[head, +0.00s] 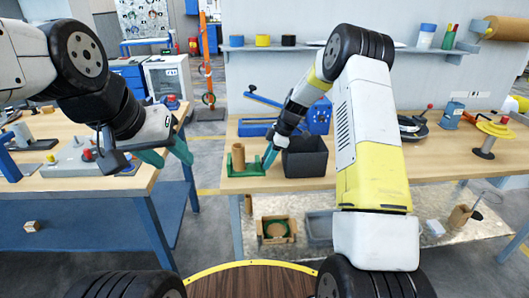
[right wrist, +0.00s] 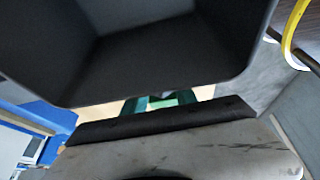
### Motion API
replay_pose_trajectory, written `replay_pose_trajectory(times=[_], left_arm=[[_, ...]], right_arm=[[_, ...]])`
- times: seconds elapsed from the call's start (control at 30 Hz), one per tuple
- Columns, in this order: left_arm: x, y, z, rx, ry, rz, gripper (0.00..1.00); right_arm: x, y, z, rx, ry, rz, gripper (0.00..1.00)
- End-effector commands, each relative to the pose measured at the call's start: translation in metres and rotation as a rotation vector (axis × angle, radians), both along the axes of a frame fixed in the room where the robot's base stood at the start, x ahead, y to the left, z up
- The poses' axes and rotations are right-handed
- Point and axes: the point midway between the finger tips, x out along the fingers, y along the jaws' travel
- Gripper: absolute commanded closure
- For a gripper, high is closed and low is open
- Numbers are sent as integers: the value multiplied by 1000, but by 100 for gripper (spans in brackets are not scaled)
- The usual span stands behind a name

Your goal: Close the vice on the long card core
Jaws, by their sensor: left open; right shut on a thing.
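The card core (head: 238,157) is a short brown tube standing upright in the green vice (head: 243,172), at the front left of the right-hand bench. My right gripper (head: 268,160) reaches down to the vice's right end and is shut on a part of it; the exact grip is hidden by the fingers. In the right wrist view its green fingertips (right wrist: 160,102) show only partly under the dark bin. I cannot tell whether the vice jaws touch the core.
A black bin (head: 305,158) stands just right of my right gripper and fills the top of the right wrist view (right wrist: 150,50). A blue tool (head: 256,127) lies behind the vice. The left bench (head: 150,180) carries a grey fixture.

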Motion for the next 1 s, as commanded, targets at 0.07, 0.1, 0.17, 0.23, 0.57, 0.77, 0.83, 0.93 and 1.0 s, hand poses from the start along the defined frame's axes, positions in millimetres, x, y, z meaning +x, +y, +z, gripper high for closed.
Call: replay_pose_trajectory(times=[0.07, 0.1, 0.17, 0.23, 0.57, 0.77, 0.83, 0.93, 1.0], left_arm=[[0, 0, 0, 0, 0, 0, 55], [0, 0, 0, 0, 0, 0, 55], [0, 0, 0, 0, 0, 0, 55], [0, 0, 0, 0, 0, 0, 55], [0, 0, 0, 0, 0, 0, 55], [0, 0, 0, 0, 0, 0, 55], [0, 0, 0, 0, 0, 0, 55], [0, 0, 0, 0, 0, 0, 55], [0, 0, 0, 0, 0, 0, 55]], right_arm=[[3, 0, 0, 1, 48, -1, 100], [4, 1, 0, 1, 72, -1, 100], [4, 1, 0, 1, 103, -2, 100], [4, 0, 0, 0, 130, -2, 100], [3, -1, 1, -3, 147, -3, 100], [3, -1, 1, -3, 148, -3, 44], [3, -1, 1, -3, 148, -2, 44], [3, -1, 1, -3, 148, -2, 44], [3, -1, 1, -3, 149, -2, 44]])
